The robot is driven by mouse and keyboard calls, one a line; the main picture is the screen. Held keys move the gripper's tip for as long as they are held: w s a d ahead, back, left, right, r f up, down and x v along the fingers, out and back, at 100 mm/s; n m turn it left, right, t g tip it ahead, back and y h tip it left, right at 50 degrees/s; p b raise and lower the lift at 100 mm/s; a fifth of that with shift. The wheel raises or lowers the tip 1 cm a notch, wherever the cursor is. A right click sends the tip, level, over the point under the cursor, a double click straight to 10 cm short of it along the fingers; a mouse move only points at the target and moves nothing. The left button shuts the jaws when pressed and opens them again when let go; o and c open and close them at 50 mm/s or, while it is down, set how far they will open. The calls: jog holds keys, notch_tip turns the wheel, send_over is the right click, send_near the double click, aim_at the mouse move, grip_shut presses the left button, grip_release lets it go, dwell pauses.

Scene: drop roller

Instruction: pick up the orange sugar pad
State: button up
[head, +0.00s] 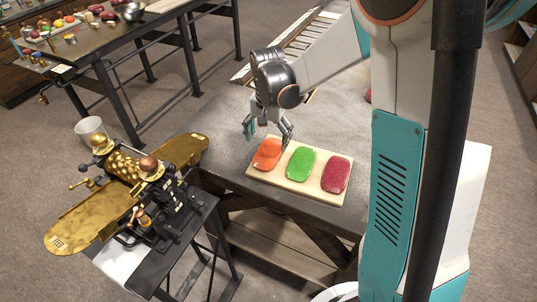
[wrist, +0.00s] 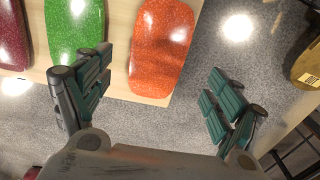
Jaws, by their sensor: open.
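The orange sugar pad (head: 268,154) lies at the left end of a light wooden board (head: 299,187), beside a green pad (head: 300,163) and a dark red pad (head: 336,175). My gripper (head: 267,131) is open and empty above and just behind the orange pad. In the wrist view the orange pad (wrist: 161,48) shows glossy and rounded, at the top middle. The open fingers of my gripper (wrist: 158,103) point toward it, one on each side, with the pad ahead of and between them. The green pad (wrist: 75,30) is close beyond the left finger. I see no contact with the orange pad.
The board sits on a grey table (head: 225,127) with clear space behind and left of it. A brass roller machine (head: 125,167) stands on a dark stand at left.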

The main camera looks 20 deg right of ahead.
aim_at(269, 152)
notch_tip(269, 152, down, 5)
jog(key=shift+s+r+b, duration=0.15)
jog(key=shift+r+b, duration=0.05)
jog(key=shift+b, duration=0.45)
jog(key=shift+r, duration=0.1)
jog(key=c, duration=1.3)
jog(key=shift+r, duration=0.1)
